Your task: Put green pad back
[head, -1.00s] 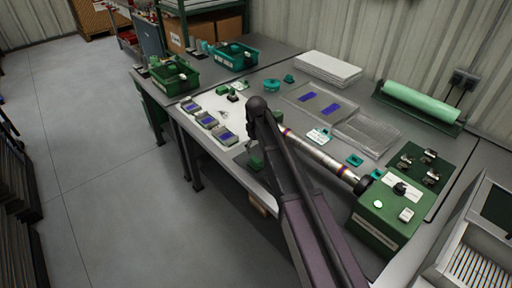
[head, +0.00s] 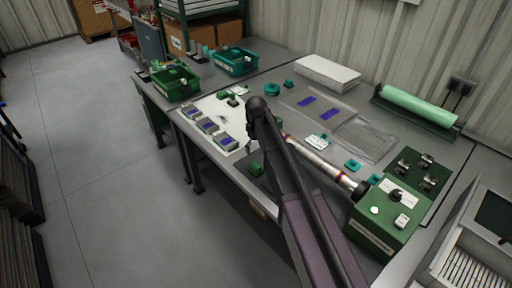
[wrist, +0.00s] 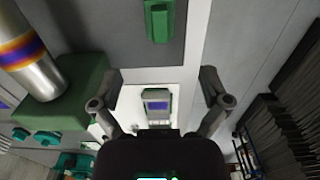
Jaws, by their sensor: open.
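A small green pad (wrist: 158,22) lies on a dark grey strip at the top of the wrist view. What looks like the same green pad (head: 257,168) shows in the head view near the bench's front edge, beside my arm. My gripper (wrist: 157,103) is open, with nothing between its fingers; the pad is beyond the fingertips in the wrist picture. A grey device with a blue screen (wrist: 156,106) shows below, between the fingers, on a white sheet.
A metal tube (head: 315,158) runs to a green control box (head: 383,225); the tube (wrist: 22,50) is close left of my gripper. Several blue-screened devices (head: 208,125) stand on the white sheet. Green bins (head: 177,84), a paper stack (head: 328,72) and a green roll (head: 420,103) stand behind.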

